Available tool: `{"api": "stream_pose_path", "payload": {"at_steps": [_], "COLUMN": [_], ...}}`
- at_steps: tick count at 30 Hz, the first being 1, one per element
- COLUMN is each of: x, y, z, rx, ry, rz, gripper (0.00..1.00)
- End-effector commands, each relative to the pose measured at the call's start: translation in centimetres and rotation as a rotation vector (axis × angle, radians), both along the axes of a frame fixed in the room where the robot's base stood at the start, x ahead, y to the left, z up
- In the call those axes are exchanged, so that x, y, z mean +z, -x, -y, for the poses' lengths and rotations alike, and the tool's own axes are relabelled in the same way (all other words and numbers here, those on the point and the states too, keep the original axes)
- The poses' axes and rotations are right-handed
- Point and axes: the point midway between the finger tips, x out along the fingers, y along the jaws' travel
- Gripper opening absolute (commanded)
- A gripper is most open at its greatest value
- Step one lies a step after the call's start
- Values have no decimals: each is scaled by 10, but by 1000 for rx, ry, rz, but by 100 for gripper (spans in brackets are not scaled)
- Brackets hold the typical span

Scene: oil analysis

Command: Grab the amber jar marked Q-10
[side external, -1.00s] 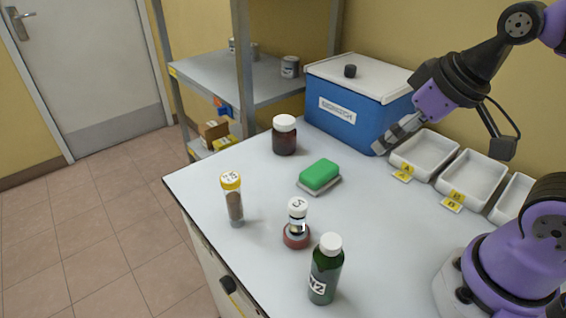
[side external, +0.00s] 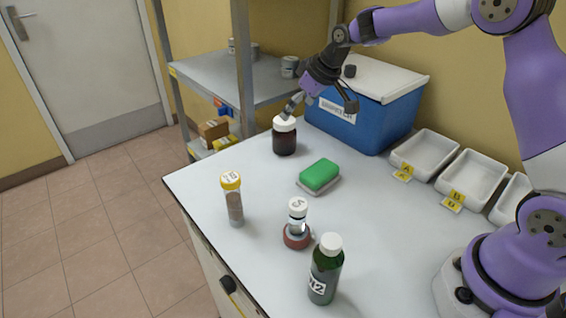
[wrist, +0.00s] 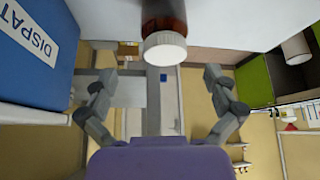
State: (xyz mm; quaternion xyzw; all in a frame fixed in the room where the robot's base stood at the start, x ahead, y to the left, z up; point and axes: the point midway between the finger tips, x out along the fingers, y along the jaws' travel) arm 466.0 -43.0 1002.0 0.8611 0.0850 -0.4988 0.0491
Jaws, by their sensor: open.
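The amber jar (side external: 284,143) is dark brown with a white cap and stands upright on the white table, left of the blue box. I cannot read any marking on it. My gripper (side external: 291,106) is at its cap's upper edge in the side view, coming from the upper right. In the wrist view the jar (wrist: 164,22) shows at the top centre, cap towards me. There the fingers of my gripper (wrist: 160,78) are spread wide and empty, with the cap between and beyond them. I cannot tell whether a finger touches the cap.
The blue box (side external: 345,118) with a white lid stands close right of the jar. A green sponge (side external: 319,175), a yellow-capped tube (side external: 233,203), a small white-capped vial (side external: 297,215) and a green bottle (side external: 325,272) stand nearer. White trays (side external: 426,153) line the right. Shelving (side external: 215,80) stands behind.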

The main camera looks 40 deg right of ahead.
Motion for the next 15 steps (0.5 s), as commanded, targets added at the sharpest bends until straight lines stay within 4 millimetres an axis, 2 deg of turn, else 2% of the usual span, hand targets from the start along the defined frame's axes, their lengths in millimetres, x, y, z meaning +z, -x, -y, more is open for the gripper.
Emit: {"api": "stream_pose_path", "payload": {"at_steps": [15], "x": [-53], "y": [-33], "z": [-13], "rx": [1], "ry": [0], "rz": [0], "gripper": [100]}}
